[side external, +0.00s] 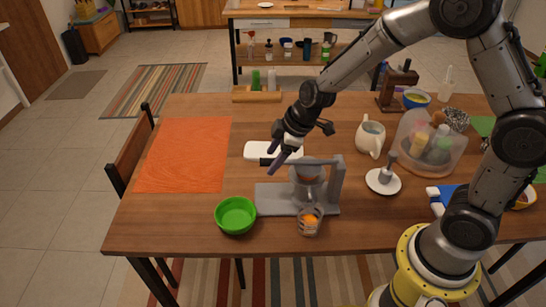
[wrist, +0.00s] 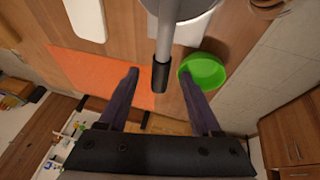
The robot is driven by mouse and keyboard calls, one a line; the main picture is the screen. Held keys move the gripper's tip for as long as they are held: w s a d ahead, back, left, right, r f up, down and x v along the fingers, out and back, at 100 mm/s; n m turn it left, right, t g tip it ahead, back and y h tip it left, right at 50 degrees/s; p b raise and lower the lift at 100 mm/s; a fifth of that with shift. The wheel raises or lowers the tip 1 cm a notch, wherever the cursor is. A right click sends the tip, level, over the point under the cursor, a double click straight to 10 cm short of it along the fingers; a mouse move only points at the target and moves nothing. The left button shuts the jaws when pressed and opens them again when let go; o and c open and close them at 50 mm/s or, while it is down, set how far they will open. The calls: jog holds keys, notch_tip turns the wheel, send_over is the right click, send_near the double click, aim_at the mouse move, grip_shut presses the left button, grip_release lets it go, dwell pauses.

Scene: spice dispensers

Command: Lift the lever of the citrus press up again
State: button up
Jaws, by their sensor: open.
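The grey citrus press (side external: 337,190) stands near the front of the wooden table. Its lever (side external: 315,160) lies about level over the press bowl, with the black handle end pointing left; the lever also shows in the wrist view (wrist: 165,45). My gripper (side external: 276,153) is open at the handle end, tilted down. In the wrist view my gripper (wrist: 158,76) has its two fingers apart, one on each side of the black handle (wrist: 161,75), with visible gaps. Whether a finger touches the lever cannot be told. The inside of the press is mostly hidden.
A green bowl (side external: 236,216) stands left of the press, and a glass with something orange (side external: 309,222) in front. A white tray (side external: 262,150) lies behind. A cream jug (side external: 370,138) and a white saucer (side external: 382,181) are to the right. An orange mat (side external: 185,155) lies left.

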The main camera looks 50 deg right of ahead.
jog(key=shift+f, duration=0.2)
grip_shut()
dwell(0.3)
dwell(1.1)
